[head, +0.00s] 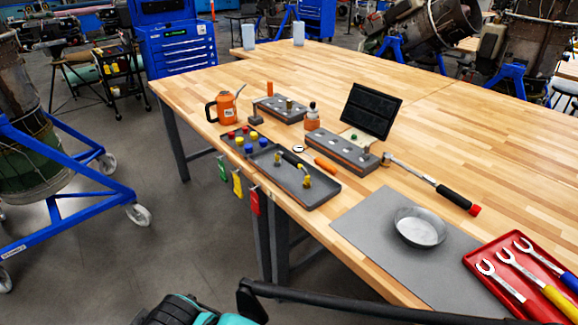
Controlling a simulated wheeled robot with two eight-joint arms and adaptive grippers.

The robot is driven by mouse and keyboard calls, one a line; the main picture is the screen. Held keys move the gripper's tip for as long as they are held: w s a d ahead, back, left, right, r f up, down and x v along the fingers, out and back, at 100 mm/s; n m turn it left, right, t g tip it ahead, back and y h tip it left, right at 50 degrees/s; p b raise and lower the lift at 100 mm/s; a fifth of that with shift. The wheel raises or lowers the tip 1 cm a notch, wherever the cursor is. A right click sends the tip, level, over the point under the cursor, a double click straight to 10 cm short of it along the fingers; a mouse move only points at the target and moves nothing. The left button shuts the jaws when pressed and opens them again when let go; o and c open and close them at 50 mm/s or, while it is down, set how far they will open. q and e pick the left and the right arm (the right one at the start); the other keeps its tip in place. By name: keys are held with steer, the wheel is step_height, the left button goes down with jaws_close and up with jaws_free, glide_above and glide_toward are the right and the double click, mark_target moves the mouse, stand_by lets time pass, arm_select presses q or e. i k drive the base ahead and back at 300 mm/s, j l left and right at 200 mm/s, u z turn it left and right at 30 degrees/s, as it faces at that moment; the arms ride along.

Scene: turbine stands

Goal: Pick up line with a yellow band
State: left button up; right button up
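A short black line (291,159) with yellow-gold ends lies in the right part of a dark grey tray (320,198) near the table's left edge. One yellow end (307,182) stands near the tray's right side. The other is at its upper left. A separate yellow band cannot be made out at this size. Neither gripper shows. Black and teal parts of mine are at the bottom edge, well apart from the tray.
The tray's left part holds red, yellow and blue caps (252,137). A metal bowl (420,228) and a red wrench tray (480,260) are at right.

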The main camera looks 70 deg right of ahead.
mark_target(288, 158)
steer(key=z, duration=2.4)
